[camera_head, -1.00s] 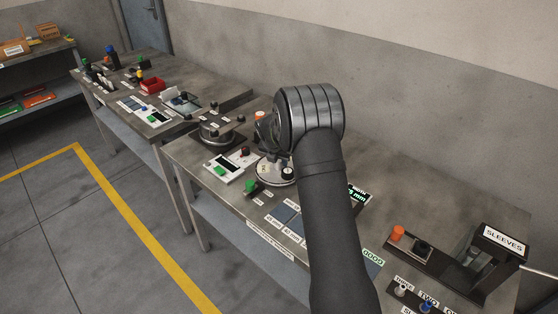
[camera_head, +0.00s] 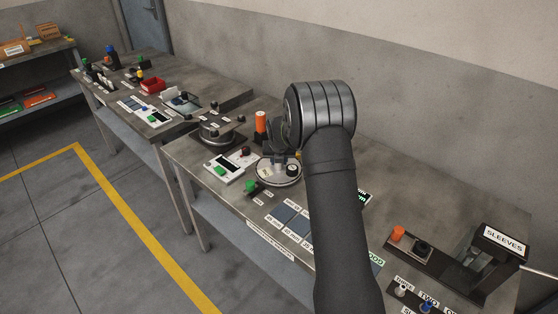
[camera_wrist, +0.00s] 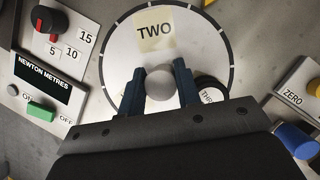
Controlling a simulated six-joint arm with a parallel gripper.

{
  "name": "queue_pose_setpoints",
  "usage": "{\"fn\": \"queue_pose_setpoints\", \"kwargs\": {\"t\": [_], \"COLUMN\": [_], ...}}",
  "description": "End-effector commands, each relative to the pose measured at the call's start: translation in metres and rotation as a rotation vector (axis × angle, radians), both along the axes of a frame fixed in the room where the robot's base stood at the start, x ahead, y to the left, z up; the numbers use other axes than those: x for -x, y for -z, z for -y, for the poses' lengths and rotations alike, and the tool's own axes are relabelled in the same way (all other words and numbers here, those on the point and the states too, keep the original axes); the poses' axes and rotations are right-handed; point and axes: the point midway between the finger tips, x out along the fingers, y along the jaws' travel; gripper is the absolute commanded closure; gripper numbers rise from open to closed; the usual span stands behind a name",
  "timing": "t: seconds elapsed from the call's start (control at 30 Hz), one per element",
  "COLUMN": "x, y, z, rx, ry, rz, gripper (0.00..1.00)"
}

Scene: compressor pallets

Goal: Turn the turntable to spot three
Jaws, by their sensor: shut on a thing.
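The turntable is a pale round disc with tick marks round its rim (camera_wrist: 121,35). In the head view it sits on the middle bench (camera_head: 268,178), partly hidden by my arm. Its card "TWO" (camera_wrist: 155,31) lies beyond the knob in the wrist view. A card reading "THR", its remainder hidden, shows at the right beside a black round part (camera_wrist: 212,88). A grey ball knob (camera_wrist: 159,84) stands on the disc between my blue fingers. My gripper (camera_wrist: 160,82) is shut on the knob. It shows dark above the disc in the head view (camera_head: 281,150).
A "NEWTON METRES" panel (camera_wrist: 45,82) with a green switch and a red-black dial (camera_wrist: 48,20) lie left of the disc. A "ZERO" block (camera_wrist: 295,92) and blue button (camera_wrist: 297,139) are at right. An orange cylinder (camera_head: 261,122) stands behind the disc.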

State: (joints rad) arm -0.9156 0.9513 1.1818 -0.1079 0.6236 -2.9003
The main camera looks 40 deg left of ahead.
Motion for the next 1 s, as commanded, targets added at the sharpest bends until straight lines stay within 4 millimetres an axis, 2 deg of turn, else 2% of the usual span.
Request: {"fn": "queue_pose_setpoints", "kwargs": {"t": [0.27,0.3,0.37,0.4,0.77,1.0], "x": [0.0,0.0,0.0,0.0,0.001,0.012], "y": [0.0,0.0,0.0,0.0,-0.005,-0.041], "z": [0.0,0.0,0.0,0.0,0.001,0.01], "rx": [0.0,0.0,0.0,0.0,-0.001,-0.003], "ry": [-0.001,-0.001,-0.001,-0.001,0.0,0.0], "rz": [0.0,0.0,0.0,0.0,0.001,0.002], "gripper": [1.0,0.62,0.5,0.48,0.48,0.48]}}
